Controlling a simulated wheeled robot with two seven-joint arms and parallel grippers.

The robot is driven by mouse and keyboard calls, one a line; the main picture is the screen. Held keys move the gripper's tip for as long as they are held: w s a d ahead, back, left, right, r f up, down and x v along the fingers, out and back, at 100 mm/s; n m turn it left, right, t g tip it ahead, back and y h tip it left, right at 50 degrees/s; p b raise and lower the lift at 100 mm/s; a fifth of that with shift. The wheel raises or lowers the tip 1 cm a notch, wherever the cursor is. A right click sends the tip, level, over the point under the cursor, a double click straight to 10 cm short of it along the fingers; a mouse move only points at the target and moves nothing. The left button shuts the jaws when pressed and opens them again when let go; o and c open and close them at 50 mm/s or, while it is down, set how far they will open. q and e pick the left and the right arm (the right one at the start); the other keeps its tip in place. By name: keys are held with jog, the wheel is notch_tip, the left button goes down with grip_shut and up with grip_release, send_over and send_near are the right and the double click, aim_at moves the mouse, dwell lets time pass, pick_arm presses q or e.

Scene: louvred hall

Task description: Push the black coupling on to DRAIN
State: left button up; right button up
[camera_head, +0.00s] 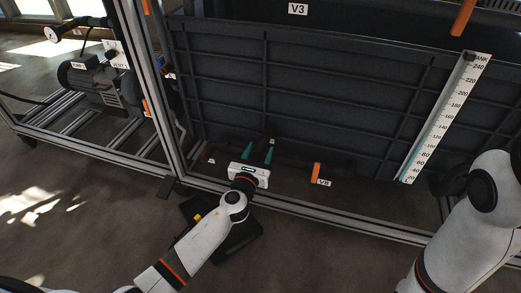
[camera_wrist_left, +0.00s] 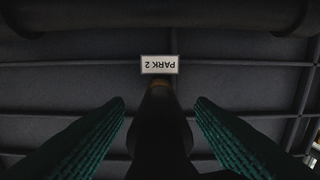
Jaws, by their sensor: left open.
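My left gripper (camera_head: 259,151) is open at the lower front of the dark tank, with its teal fingers pointing at it. In the left wrist view a black, rounded part (camera_wrist_left: 160,130), probably the black coupling, stands between the two spread fingers. A gap shows on each side of it. Its far end has a brownish band below an upside-down label reading PARK 2 (camera_wrist_left: 159,65). In the head view this part is mostly hidden by the gripper. I cannot make out a DRAIN label. My right arm shows at the right, but its gripper is out of view.
The ribbed dark tank (camera_head: 300,80) stands behind a metal frame rail (camera_head: 330,218). An orange handle marked V8 (camera_head: 317,172) is right of my left gripper. A scale (camera_head: 445,118) leans at the right. A pump (camera_head: 95,82) sits at the left.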

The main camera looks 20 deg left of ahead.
pick_arm(q)
jog(key=shift+w, duration=0.55)
jog(key=shift+c, duration=0.2)
grip_shut()
